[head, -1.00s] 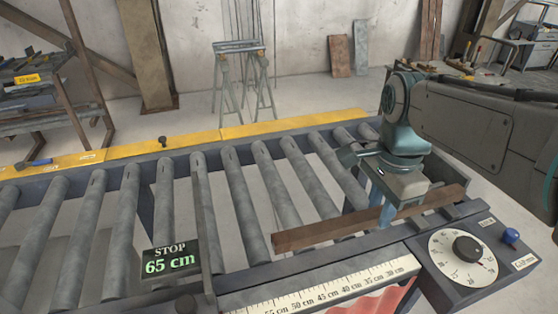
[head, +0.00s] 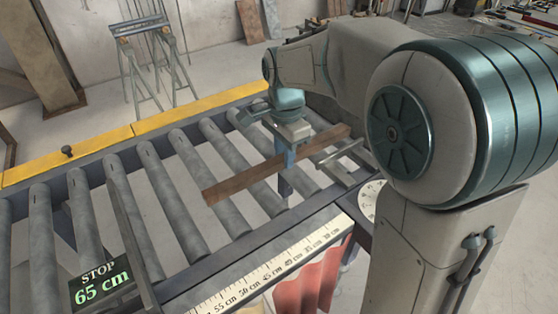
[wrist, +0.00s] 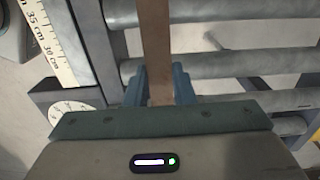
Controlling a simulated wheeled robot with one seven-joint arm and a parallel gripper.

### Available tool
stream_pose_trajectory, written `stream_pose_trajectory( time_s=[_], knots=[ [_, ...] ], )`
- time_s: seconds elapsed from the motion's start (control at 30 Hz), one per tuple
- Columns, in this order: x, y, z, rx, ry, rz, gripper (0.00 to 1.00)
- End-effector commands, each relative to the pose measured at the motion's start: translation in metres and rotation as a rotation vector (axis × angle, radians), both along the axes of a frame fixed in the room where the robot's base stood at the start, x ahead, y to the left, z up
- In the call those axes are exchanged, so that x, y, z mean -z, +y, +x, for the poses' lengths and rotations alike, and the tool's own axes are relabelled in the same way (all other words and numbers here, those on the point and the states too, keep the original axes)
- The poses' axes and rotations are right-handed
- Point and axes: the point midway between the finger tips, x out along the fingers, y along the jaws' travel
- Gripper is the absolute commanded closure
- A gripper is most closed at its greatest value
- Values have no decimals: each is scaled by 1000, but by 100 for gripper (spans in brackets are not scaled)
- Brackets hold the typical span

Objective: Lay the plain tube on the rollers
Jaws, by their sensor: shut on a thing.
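My gripper (head: 287,168) is shut on the plain tube (head: 238,182), a long brown, square-edged bar. The gripper points down over the roller conveyor with a blue finger showing below the tube. The tube lies across the direction of the grey rollers (head: 207,165) and appears above them; I cannot tell whether it touches any. In the wrist view the tube (wrist: 154,40) runs up from between the blue fingers (wrist: 158,90) over the rollers (wrist: 215,65). The tube's right end is near a thin grey bar at the conveyor's right.
A scale (head: 265,268) runs along the near rail. The stop display (head: 97,285) reads 65 cm at the left. A yellow rail (head: 185,118) edges the far side. My arm covers much of the right. A trestle (head: 145,60) stands behind.

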Motion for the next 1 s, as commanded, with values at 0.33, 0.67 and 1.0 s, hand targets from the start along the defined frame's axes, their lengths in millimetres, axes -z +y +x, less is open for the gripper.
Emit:
stream_pose_trajectory(
  time_s=[0.33, 0.67, 1.0],
  knots=[
    [19, 8, 22, -1, 1, 0, 100],
    [53, 7, 22, 0, -1, 1, 100],
    [57, 7, 22, -1, 0, 0, 75]
  ],
)
